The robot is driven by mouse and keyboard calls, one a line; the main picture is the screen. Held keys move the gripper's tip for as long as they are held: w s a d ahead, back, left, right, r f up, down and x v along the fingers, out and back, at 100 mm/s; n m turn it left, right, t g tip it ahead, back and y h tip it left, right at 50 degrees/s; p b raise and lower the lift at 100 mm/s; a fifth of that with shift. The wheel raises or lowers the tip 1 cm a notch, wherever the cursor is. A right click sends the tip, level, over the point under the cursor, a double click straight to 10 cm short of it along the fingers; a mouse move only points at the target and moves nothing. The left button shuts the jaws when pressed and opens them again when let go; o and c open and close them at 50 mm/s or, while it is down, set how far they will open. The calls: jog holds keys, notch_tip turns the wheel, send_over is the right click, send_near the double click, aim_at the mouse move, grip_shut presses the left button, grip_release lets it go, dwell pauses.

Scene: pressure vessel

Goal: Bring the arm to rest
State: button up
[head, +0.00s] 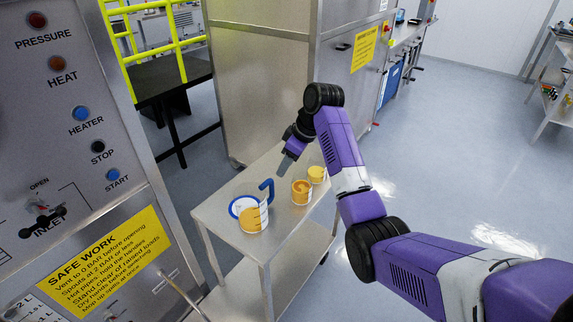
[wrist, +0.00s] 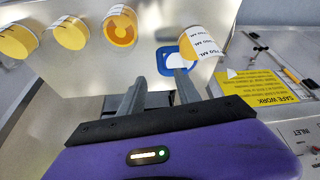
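My purple arm (head: 341,150) reaches over a steel cart from the right. My gripper (head: 284,166) points down above the cart top in the head view. In the wrist view my gripper (wrist: 161,80) has its two grey fingers apart, with nothing held between them.
Yellow-orange cups (head: 301,192) (head: 317,175) stand on the cart (head: 228,218); the wrist view shows three (wrist: 120,25). A control panel (head: 75,130) with a safe-work sign is at left. A steel cabinet (head: 262,80) stands behind the cart. Floor at right is clear.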

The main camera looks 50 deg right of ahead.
dwell(0.4)
jog(key=w+d+r+m+t+h, duration=0.4)
jog(key=w+d+r+t, duration=0.1)
jog(key=w, duration=0.1)
jog(key=s+a+f+m+t+h, duration=0.1)
jog(key=s+a+f+t+h, duration=0.15)
jog(key=s+a, duration=0.6)
jog(key=s+a+f+m+t+h, duration=0.15)
jog(key=s+a+t, duration=0.3)
jog(key=a, duration=0.75)
jog(key=s+a+n+y, duration=0.1)
jog(key=s+a+y, duration=0.1)
jog(key=s+a, duration=0.4)
jog(key=s+a+n+g+y, duration=0.1)
jog(key=s+a, duration=0.5)
jog(key=s, duration=0.8)
jog(key=s+a+n+y, duration=0.2)
jog(key=s+a+y, duration=0.2)
jog(key=s, duration=0.7)
jog(key=shift+a+r+g, duration=0.3)
jog(key=shift+a+r, duration=0.1)
jog(key=shift+a, duration=0.7)
